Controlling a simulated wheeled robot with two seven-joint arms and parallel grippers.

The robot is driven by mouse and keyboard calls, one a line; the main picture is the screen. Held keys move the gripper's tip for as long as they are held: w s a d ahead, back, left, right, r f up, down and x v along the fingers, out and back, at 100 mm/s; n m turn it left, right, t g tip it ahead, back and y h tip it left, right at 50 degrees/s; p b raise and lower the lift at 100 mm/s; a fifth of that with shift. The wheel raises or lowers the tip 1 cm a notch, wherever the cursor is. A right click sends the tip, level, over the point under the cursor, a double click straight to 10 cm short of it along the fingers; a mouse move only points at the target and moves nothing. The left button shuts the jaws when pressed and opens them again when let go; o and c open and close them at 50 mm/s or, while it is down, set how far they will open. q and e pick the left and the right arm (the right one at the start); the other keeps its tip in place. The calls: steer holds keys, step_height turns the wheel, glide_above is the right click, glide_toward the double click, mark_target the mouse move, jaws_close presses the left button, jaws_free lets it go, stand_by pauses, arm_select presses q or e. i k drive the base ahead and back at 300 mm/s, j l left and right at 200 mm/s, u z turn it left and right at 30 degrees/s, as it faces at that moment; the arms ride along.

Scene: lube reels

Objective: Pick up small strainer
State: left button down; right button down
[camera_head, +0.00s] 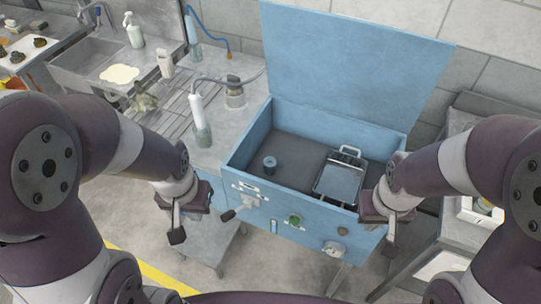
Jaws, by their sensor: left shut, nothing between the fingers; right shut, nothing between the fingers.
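Inside the open blue bin lies a rectangular metal strainer basket (339,183) with a raised wire handle at its far end. A small dark round cylinder (270,166) stands to its left on the bin floor. I cannot tell for certain which is the small strainer; the basket looks most like one. My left gripper (176,234) is shut and empty, pointing down in front of the bin's left side. My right gripper (389,246) is shut and empty, just outside the bin's front right corner, near the basket but apart from it.
The blue bin (236,192) has its lid (350,65) raised at the back and knobs on its front. A metal counter with a sink (90,62) and bottles is at left. A grey side table with a white tray stands at right. The bin's top is open.

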mark_target(269, 163)
steer(key=i+j+z, duration=0.15)
steer(key=z, duration=0.2)
steer(key=i+j+z, duration=0.15)
steer(key=z, duration=0.25)
steer(key=i+j+z, duration=0.15)
steer(key=z, duration=0.2)
